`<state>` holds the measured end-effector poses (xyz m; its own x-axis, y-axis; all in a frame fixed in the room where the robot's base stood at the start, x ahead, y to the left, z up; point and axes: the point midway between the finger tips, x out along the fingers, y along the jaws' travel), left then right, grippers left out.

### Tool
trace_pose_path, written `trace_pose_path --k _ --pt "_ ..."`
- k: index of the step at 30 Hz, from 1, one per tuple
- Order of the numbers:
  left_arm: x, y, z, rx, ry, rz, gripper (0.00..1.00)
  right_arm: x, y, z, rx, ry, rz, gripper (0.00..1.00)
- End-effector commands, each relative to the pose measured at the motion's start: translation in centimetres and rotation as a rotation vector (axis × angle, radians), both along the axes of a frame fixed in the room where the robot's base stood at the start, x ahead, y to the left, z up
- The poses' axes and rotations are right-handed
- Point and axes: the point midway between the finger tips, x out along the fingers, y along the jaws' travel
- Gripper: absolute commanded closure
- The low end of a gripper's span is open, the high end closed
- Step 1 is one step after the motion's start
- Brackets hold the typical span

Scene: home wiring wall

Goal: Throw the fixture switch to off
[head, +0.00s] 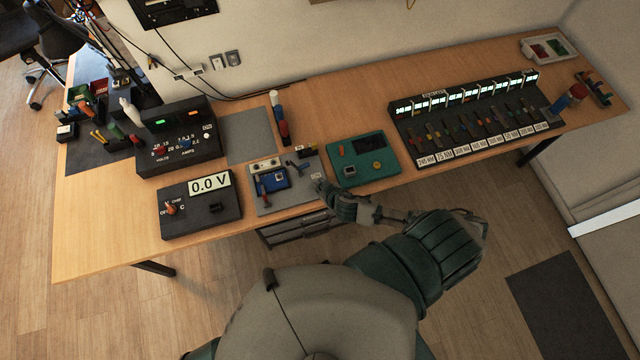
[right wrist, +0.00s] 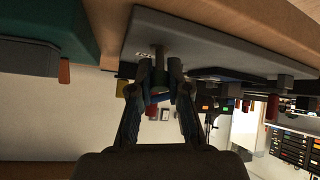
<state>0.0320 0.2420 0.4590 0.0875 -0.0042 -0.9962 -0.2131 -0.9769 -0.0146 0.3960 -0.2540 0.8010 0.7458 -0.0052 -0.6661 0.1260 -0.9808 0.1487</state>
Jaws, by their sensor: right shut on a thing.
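The grey fixture plate (head: 290,199) lies on the bench and carries a blue block (head: 272,180) and a dark lever piece (head: 298,165). My right gripper (head: 322,187) is at the plate's right front part. In the right wrist view my right gripper (right wrist: 158,88) is shut around the fixture switch (right wrist: 158,52), a short post standing from the plate beside a small printed label (right wrist: 143,54). The fingers cover most of the switch, so its on or off position cannot be told. My left gripper does not show.
A teal panel (head: 345,177) stands close on the right of the fixture. A black meter reading 0.0 V (head: 200,212) is on the left, with a black power supply (head: 180,163) behind it. A lit rack (head: 470,125) fills the bench's right part.

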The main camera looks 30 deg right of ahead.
Motion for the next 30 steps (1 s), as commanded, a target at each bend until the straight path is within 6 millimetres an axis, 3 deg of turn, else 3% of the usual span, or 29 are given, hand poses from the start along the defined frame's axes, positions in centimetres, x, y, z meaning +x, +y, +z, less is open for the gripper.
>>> trace_pose_path --k 7,22,23,25,30 --pt "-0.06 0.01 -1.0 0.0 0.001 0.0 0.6 -0.45 0.12 -0.4 -0.016 -0.063 0.0 1.0" --pt "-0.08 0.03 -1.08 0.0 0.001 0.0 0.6 -0.47 0.06 -0.32 -0.022 -0.079 0.0 1.0" --pt "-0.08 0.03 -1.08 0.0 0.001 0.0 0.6 -0.48 0.06 -0.33 -0.022 -0.078 0.0 0.79" --pt "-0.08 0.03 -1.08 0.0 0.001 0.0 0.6 -0.46 0.08 -0.31 -0.022 -0.079 0.0 0.61" --pt "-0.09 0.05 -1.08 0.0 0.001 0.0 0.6 -0.4 0.08 -0.24 -0.022 -0.081 0.0 0.58"
